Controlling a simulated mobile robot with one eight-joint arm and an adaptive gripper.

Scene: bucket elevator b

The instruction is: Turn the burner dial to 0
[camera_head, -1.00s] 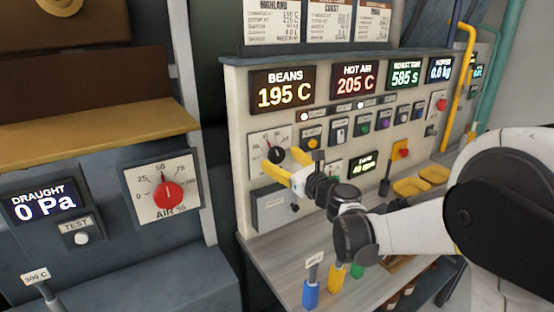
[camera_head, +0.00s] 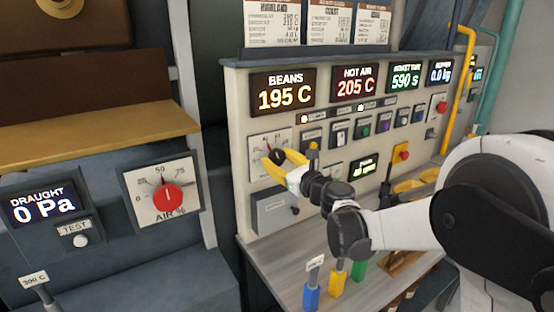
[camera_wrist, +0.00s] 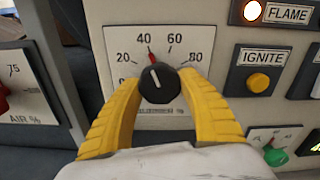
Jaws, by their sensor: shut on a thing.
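The burner dial (camera_wrist: 158,85) is a round black knob with a white line on a white scale plate (camera_wrist: 137,40). A red pointer at its upper edge points between 40 and 60, nearer 40. The 0 mark at the lower left is partly hidden by my left finger. My gripper (camera_wrist: 160,82) has its two yellow fingers on either side of the knob and is shut on it. In the head view the dial (camera_head: 277,157) is partly covered by my yellow fingers at the panel's left end.
The orange ignite button (camera_wrist: 262,81) and lit flame lamp (camera_wrist: 252,11) are right of the dial. The red air dial (camera_head: 167,197) is on a separate panel at left. Colored levers (camera_head: 311,297) stand on the ledge below.

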